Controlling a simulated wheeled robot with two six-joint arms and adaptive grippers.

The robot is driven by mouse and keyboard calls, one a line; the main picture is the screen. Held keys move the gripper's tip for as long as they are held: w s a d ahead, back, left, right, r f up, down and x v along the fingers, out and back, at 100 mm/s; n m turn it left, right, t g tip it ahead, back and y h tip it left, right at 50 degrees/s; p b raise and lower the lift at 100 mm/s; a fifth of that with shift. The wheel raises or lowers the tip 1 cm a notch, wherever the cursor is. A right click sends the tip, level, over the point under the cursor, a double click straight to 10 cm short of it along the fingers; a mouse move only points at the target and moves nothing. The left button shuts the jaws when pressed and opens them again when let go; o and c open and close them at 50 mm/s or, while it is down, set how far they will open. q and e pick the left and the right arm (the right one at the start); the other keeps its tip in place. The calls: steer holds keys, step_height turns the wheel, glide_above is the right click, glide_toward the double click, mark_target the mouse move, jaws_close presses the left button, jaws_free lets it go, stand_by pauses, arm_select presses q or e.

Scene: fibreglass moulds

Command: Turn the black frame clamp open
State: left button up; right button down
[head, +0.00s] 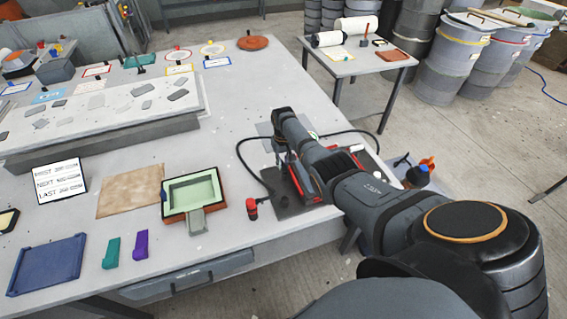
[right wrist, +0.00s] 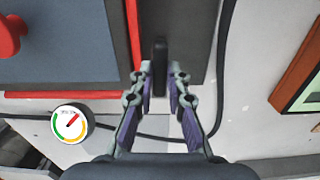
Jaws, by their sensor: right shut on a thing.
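The black frame clamp (right wrist: 160,62) is a slim dark bar in the right wrist view, beside the red edge of a frame (right wrist: 134,40) with a blue-grey panel (right wrist: 65,42). My right gripper (right wrist: 162,72) is shut on the clamp, with a fingertip on each side of it. The clamp lies roughly lengthwise along the fingers. In the head view my right arm hides the clamp and most of the frame; part of the red edge (head: 304,180) shows on a dark plate (head: 290,208). My left gripper is not in view.
A black hose (head: 244,158) loops beside the frame, near a red-handled fitting (head: 252,208). A round gauge (right wrist: 72,123) sits close by in the right wrist view. A green-lined mould (head: 192,190) stands to the left. The table's front edge is near.

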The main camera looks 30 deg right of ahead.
mark_target(283, 165)
stand_by(0.4)
steer(key=c, duration=1.3)
jaws_free()
step_height(283, 165, up, 12)
steer(key=shift+r, duration=0.1)
